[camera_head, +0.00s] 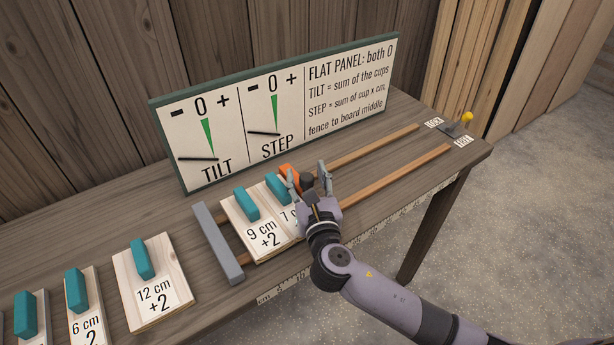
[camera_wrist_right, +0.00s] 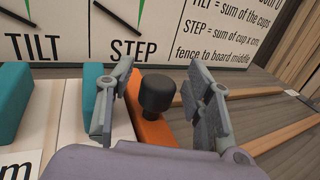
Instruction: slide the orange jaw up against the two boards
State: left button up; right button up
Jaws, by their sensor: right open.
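The orange jaw (camera_head: 287,171) lies across the two wooden rails, beside the right-hand board. In the right wrist view the orange jaw (camera_wrist_right: 152,130) carries a black knob (camera_wrist_right: 157,93). My right gripper (camera_head: 307,175) is open, one finger on each side of the knob. Two boards with teal handles, the 9 cm board (camera_head: 264,235) and the 7 cm board (camera_head: 286,214), lie side by side between the grey fence (camera_head: 216,243) and the jaw. The gripper partly hides the jaw and the 7 cm board; I cannot tell whether they touch. My left gripper is not in view.
A panel (camera_head: 285,105) with TILT and STEP needles stands behind the rails. Loose boards, including a 12 cm one (camera_head: 153,283), lie left of the fence. The rails (camera_head: 395,176) are clear toward a yellow knob (camera_head: 467,117) at the right.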

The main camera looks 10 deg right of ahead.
jog(key=shift+s, duration=0.2)
jog(key=s, duration=1.1)
jog(key=shift+s+a, duration=0.25)
jog(key=shift+s, duration=0.1)
